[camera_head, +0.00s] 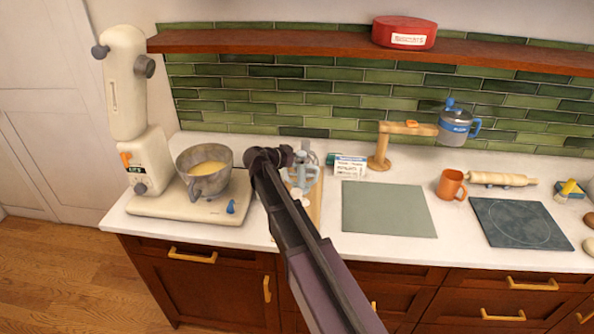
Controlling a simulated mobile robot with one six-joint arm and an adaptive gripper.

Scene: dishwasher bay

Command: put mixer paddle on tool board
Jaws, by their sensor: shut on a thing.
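My arm reaches from the bottom middle up to the left-middle of the counter, and my gripper (296,160) is at its far end. The gripper is shut on a grey-blue piece (304,175), which looks like the mixer paddle; the arm and the gripper hide part of it. A narrow tan wooden board (315,208) lies on the counter below, partly behind my arm, and looks like the tool board. The paddle shows over the board's far part; I cannot tell whether they touch. The cream stand mixer (126,90) has its head tilted up.
A steel bowl (186,167) with yellow contents stands on the mixer base, left of my gripper. A small white labelled box (350,167), a wooden stand (380,150), a green-grey mat (388,209) and an orange mug (451,185) are to the right. A shelf (300,42) runs above.

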